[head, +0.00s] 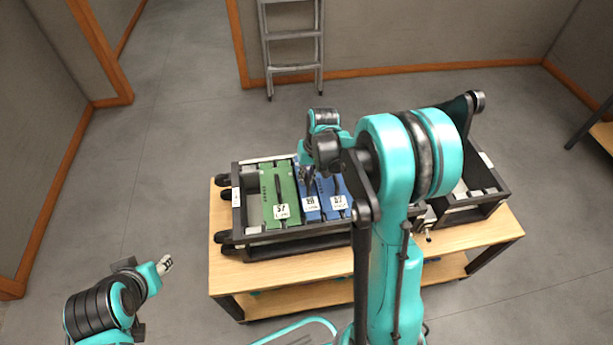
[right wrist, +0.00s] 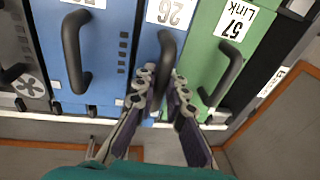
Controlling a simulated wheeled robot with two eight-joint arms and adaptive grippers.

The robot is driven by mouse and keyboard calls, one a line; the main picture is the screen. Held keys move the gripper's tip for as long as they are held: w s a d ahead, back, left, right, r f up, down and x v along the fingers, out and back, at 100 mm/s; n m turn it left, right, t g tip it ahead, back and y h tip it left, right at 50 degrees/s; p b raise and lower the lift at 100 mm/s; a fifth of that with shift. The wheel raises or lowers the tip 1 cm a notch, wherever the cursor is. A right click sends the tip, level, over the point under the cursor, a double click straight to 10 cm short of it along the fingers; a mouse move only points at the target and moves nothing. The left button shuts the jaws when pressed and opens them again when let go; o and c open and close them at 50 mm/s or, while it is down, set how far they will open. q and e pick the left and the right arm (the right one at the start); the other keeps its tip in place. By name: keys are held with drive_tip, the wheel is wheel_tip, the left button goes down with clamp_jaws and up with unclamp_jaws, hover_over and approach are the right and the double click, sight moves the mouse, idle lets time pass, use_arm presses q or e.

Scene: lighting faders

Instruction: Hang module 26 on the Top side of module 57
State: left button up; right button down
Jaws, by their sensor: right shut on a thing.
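Module 57 (head: 280,190) is a green panel with a black handle at the left of the rack; its "57 Link" label shows in the right wrist view (right wrist: 236,22). Module 26 (right wrist: 150,35) is a blue panel beside it, also seen in the head view (head: 310,213). My right gripper (right wrist: 163,80) is shut on the black handle of module 26, its fingers on both sides of the handle. In the head view the right gripper (head: 308,186) is partly hidden by its own arm. My left gripper (head: 164,265) hangs away from the table, too small to read.
Another blue module (head: 338,212) stands on the other side of module 26. The black rack (head: 237,212) sits on a wooden table (head: 275,270). Its right part is partly hidden by my right arm. A ladder (head: 293,65) leans at the back wall. Floor left of the table is free.

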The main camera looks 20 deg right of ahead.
drive_tip(key=shift+f+b, duration=0.65)
drive_tip(key=shift+f, duration=0.2)
drive_tip(key=c, duration=1.5)
unclamp_jaws()
wheel_tip(320, 180, up, 19)
drive_tip(key=s+d+p, duration=0.1)
drive_tip(key=p, duration=0.4)
drive_tip(key=shift+s+d+p, duration=0.2)
drive_tip(key=shift+s+p, duration=0.05)
drive_tip(key=shift+p, duration=0.15)
drive_tip(key=shift+f, duration=0.1)
